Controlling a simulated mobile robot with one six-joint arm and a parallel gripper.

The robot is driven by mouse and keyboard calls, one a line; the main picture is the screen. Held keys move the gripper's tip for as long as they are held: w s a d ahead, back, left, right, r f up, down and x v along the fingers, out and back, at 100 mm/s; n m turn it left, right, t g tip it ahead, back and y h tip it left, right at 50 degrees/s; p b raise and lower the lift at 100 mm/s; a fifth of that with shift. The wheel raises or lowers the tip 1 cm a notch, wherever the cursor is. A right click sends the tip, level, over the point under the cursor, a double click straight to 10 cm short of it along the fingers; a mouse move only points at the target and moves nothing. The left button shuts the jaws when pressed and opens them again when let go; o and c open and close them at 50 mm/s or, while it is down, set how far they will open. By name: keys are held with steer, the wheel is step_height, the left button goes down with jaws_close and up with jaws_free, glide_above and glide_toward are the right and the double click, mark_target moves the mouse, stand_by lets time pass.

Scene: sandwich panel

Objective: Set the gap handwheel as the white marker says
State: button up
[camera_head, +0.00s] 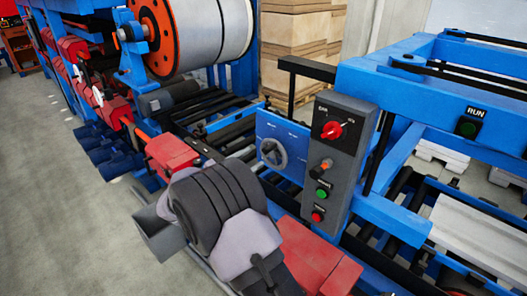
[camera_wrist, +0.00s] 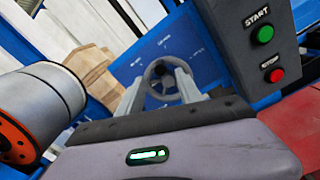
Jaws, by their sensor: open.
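The gap handwheel (camera_head: 273,152) is a dark grey spoked wheel on a blue panel (camera_head: 292,134), left of the control box. In the wrist view the handwheel (camera_wrist: 158,68) lies ahead of my gripper (camera_wrist: 161,82). My gripper is open, with one pale finger on each side of the lower part of the wheel in the picture. I cannot tell whether the fingers touch the rim. Small white marks surround the wheel on the blue panel (camera_wrist: 203,70); they are too small to read, and I cannot tell which is the marker. My arm hides the gripper in the head view.
A grey control box (camera_head: 340,135) with a red knob, a green button and a red button stands right of the wheel. A large roll (camera_head: 205,30), blue frames and rollers surround it. Cardboard boxes (camera_head: 295,35) stand behind. Open floor (camera_head: 40,180) lies at left.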

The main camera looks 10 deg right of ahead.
steer(key=v, duration=1)
steer(key=shift+p, duration=0.35)
